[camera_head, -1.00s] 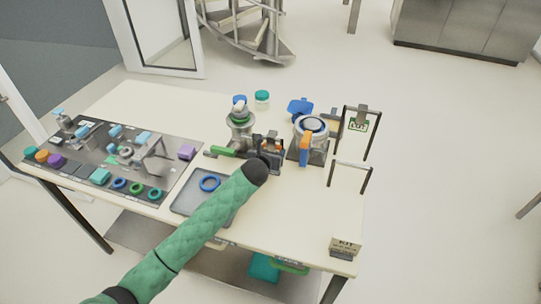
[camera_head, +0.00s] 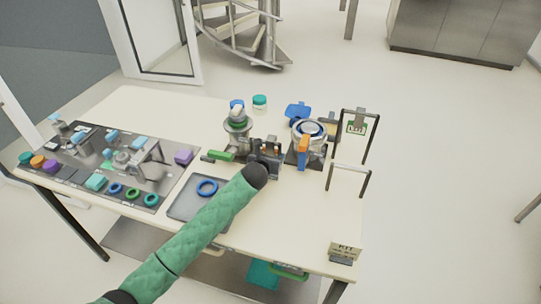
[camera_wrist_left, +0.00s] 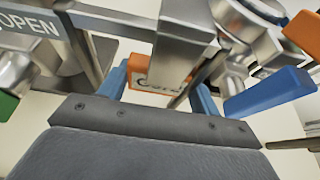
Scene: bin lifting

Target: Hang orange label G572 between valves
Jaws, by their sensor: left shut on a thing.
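My left gripper (camera_head: 267,150) is between the two valve assemblies in the head view. In the left wrist view its blue fingers (camera_wrist_left: 160,90) are shut on an orange label (camera_wrist_left: 146,78) with partly readable dark lettering. A grey metal block (camera_wrist_left: 184,38) stands in front of the label and hides part of it; I cannot tell whether they touch. The left valve (camera_head: 238,130) has a green handle (camera_head: 220,156). My right gripper is not in view.
A dark mat (camera_head: 75,175) with many small parts covers the left side. Metal frames (camera_head: 350,170) and a small sign (camera_head: 344,247) stand at the right. The table's front right is mostly clear.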

